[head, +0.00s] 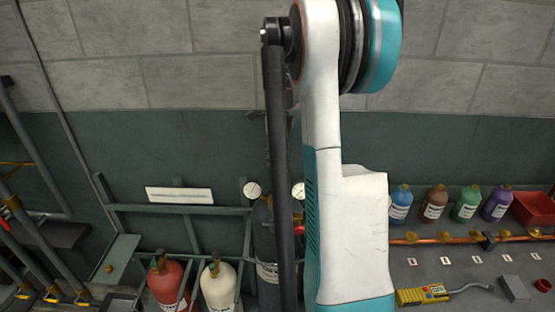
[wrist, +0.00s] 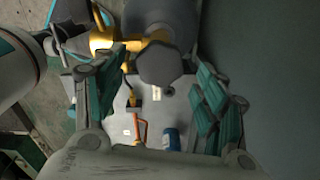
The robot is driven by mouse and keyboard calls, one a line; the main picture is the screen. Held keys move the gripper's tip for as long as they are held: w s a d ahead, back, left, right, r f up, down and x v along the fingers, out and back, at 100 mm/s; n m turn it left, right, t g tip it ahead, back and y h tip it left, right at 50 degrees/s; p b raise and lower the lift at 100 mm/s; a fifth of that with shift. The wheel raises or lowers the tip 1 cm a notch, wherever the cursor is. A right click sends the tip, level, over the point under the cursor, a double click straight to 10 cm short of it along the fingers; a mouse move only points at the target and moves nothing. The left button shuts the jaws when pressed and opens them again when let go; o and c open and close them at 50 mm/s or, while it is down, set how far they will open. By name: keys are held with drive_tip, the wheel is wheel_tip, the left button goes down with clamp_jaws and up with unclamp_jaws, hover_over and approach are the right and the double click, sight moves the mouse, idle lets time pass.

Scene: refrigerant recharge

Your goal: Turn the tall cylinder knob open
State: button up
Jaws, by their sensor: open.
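The tall dark grey cylinder (head: 267,245) stands in the rack in the head view, partly hidden behind my arm. In the wrist view, a dark faceted knob (wrist: 160,64) shows between my fingers, with brass fittings (wrist: 102,40) beside it and a grey rounded body (wrist: 158,18) beyond, apparently the cylinder. My gripper (wrist: 158,78) is open, with one teal-padded finger on each side of the knob. I see gaps between the fingers and the knob; whether anything touches is unclear. My gripper is hidden in the head view.
A red cylinder (head: 167,284) and a cream cylinder (head: 217,286) stand left of the tall one. A white gauge (head: 252,189) sits close by. A blue object (wrist: 171,138) shows below the knob.

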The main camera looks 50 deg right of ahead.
drive_tip(key=shift+f, duration=1)
drive_tip(key=c, duration=1.1)
drive_tip(key=shift+o, duration=0.2)
